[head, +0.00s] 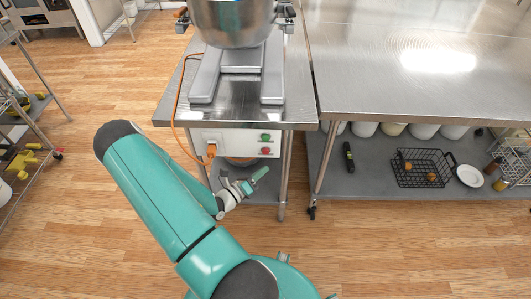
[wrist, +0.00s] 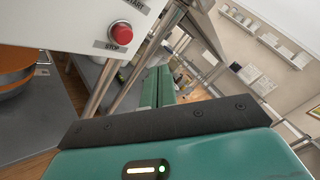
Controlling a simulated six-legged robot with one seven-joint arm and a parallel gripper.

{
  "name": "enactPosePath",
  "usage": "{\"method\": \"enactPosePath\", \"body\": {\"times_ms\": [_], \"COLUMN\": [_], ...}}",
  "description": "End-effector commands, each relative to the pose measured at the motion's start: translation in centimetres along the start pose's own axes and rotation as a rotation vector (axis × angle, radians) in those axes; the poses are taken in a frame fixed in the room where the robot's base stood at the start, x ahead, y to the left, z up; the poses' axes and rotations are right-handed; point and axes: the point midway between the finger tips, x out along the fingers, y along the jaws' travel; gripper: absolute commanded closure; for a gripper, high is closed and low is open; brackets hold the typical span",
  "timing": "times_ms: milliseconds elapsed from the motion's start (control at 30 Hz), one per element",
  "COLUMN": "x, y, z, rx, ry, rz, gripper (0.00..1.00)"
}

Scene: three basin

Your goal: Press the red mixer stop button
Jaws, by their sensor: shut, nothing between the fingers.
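The red stop button (head: 265,150) is on a white control box (head: 235,143) under the front edge of the mixer's steel table, below a green button (head: 265,138). In the wrist view the red button (wrist: 121,33) stands out from the white panel at the upper left, above a STOP label. My gripper (head: 263,172) is shut and empty, just below and in front of the box in the head view. Its teal fingers show together in the wrist view (wrist: 158,86), to the right of and lower than the button. They look apart from the button.
The mixer (head: 238,22) stands on the steel table (head: 300,100). An orange cable (head: 176,100) hangs to a plug on the box's left. A longer steel table (head: 420,60) stands at the right, with a black basket (head: 423,168) on its shelf. The wooden floor is clear in front.

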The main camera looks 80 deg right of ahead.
Motion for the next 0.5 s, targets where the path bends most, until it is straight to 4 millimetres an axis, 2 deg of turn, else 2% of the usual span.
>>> {"method": "enactPosePath", "body": {"times_ms": [300,500], "x": [2.7,3.3], "y": [2.0,2.4], "z": [2.0,2.5], "rx": [0.002,0.000], "ry": [0.000,0.000], "rz": [-0.001,0.000], "gripper": [1.00,1.00]}}
